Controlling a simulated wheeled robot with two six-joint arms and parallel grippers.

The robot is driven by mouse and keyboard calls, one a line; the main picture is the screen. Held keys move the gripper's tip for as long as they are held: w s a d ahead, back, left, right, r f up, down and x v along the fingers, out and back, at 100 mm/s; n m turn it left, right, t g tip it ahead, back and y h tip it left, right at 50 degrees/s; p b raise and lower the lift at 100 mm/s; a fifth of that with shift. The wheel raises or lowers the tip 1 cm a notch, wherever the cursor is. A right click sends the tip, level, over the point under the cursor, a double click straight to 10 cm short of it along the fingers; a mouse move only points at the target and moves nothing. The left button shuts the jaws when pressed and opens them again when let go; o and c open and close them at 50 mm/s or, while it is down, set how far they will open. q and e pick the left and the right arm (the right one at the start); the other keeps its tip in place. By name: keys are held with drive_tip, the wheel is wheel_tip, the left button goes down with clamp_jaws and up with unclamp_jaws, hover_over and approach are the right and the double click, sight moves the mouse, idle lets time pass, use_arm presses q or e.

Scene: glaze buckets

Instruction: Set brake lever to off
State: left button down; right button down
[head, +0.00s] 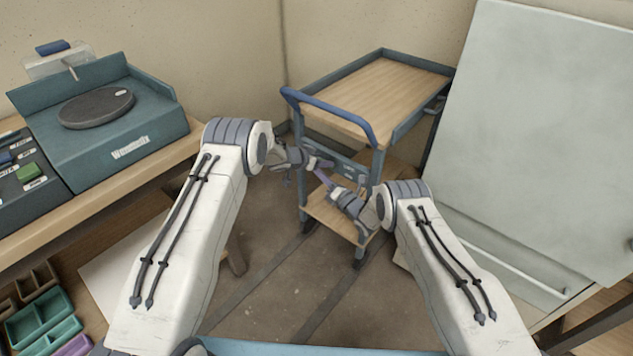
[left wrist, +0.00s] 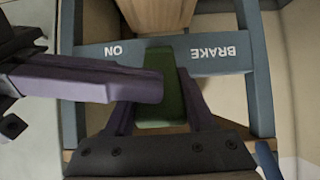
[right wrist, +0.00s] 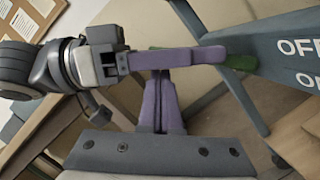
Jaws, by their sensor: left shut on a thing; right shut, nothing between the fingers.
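The green brake lever (left wrist: 160,100) is on the blue-grey end panel of the cart, between the words ON and BRAKE in the left wrist view. My left gripper (head: 326,163) is shut on the lever, with one purple finger on each side of it. In the right wrist view the lever's green end (right wrist: 238,63) shows past the left gripper's finger, near the word OFF. My right gripper (right wrist: 160,76) is shut and empty, close beside the left gripper. The grippers hide part of the panel, and I cannot tell which label the lever lines up with.
The cart (head: 385,85) has a wooden top and a blue handle (head: 330,115) above the grippers. A large pale panel (head: 545,130) stands at the right. A bench with a teal wheel machine (head: 100,120) is at the left. The floor in front of the cart is clear.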

drive_tip(key=shift+w+d+r, duration=0.15)
drive_tip(key=shift+r, duration=0.05)
